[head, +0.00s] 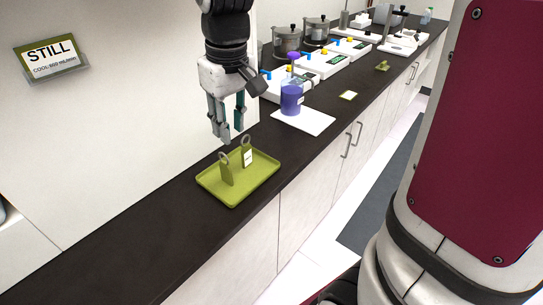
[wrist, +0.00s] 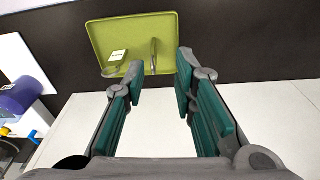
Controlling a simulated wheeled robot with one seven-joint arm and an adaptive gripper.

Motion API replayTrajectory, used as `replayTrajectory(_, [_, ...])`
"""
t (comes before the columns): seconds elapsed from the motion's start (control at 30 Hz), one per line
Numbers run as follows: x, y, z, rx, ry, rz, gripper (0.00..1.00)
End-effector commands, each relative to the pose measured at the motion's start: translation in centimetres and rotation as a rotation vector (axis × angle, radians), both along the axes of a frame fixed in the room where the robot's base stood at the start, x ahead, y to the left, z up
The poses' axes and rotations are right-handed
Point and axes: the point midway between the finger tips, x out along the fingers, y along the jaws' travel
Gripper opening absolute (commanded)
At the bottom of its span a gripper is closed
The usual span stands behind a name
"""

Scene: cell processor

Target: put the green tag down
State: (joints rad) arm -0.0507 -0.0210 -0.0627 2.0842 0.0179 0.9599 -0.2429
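Two olive-green tags with ring tops stand upright in a green tray on the dark counter. The front-left tag (head: 226,173) shows a plain face in the head view and appears nearly edge-on in the wrist view (wrist: 153,57). The other tag (head: 247,156) bears a white label, which also shows in the wrist view (wrist: 116,60). My gripper (head: 231,135) is above the tray, open and empty. In the wrist view its fingertips (wrist: 159,76) are apart, with the edge-on tag beyond them and lined up with the gap.
The green tray (head: 210,188) has a low rim and lies near the counter's front edge. To its right are a purple-filled container (head: 291,98) on a white pad (head: 316,121), and white devices behind. A STILL sign (head: 50,55) is on the left wall. Counter left of the tray is clear.

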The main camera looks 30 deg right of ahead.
Motion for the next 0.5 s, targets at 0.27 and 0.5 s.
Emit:
replayTrajectory(0.27, [-9.4,-0.1,3.7,0.018,-0.142,-0.103,0.25])
replayTrajectory(0.5, [-15.7,-0.2,3.7,0.029,-0.244,-0.180,0.25])
